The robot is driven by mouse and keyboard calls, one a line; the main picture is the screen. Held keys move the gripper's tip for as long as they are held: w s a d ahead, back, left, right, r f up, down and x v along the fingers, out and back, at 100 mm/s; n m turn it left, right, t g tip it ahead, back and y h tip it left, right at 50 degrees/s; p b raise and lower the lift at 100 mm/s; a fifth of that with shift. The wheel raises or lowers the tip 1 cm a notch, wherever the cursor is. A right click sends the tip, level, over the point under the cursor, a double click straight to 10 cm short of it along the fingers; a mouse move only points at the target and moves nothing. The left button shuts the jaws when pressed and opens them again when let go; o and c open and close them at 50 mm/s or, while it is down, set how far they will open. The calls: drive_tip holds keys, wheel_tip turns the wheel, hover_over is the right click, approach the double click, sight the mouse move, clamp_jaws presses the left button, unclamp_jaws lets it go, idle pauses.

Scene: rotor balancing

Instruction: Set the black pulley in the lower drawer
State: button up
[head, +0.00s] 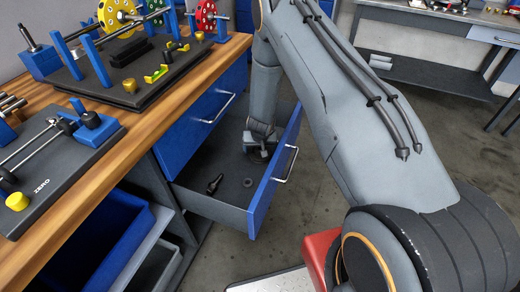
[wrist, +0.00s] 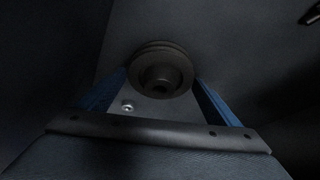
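The lower drawer (head: 228,213) is pulled out of the bench, its blue front facing right. My gripper (head: 258,155) points down into the back part of this drawer. The black pulley (wrist: 162,70) is grooved, with a hub on the near face. In the wrist view it sits between the blue fingers of my gripper (wrist: 161,88), which meet its left and right edges. The pulley is low, close to the dark drawer floor; whether it touches the floor cannot be told. In the head view my wrist mostly hides it.
A dark fitting (head: 214,184) and a small ring (head: 247,182) lie on the drawer floor. A shut blue drawer (head: 203,115) is above. The wooden benchtop (head: 130,150) carries rotor stands. A blue bin (head: 95,245) is below at left.

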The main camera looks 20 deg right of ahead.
drive_tip(key=s+a+r+g+y, duration=0.1)
drive_tip(key=s+r, duration=0.4)
drive_tip(key=r, duration=0.5)
drive_tip(key=s+r+n, duration=0.1)
drive_tip(key=s+r, duration=0.4)
drive_tip(key=r, duration=0.4)
drive_tip(key=s+a+r+g+y, duration=0.1)
drive_tip(key=s+r, duration=0.5)
drive_tip(key=r, duration=0.4)
drive_tip(key=s+d+r, duration=0.1)
drive_tip(key=s+r, duration=0.2)
drive_tip(key=s, duration=0.3)
drive_tip(key=s+d+r+g, duration=0.1)
drive_tip(key=s+r, duration=0.2)
drive_tip(key=s, duration=0.3)
drive_tip(key=s+d+r+g+h, duration=0.1)
drive_tip(key=s+d+r, duration=0.1)
drive_tip(key=s, duration=0.5)
drive_tip(key=shift+r+n+p, duration=0.3)
drive_tip(key=shift+r+p, duration=0.1)
drive_tip(key=shift+r, duration=0.4)
drive_tip(key=shift+s, duration=0.1)
drive_tip(key=a, duration=0.1)
drive_tip(key=a+r+p, duration=0.1)
drive_tip(key=n+p, duration=0.1)
drive_tip(key=shift+s+a+r, duration=0.1)
drive_tip(key=shift+a+r, duration=0.15)
drive_tip(key=shift+a, duration=0.15)
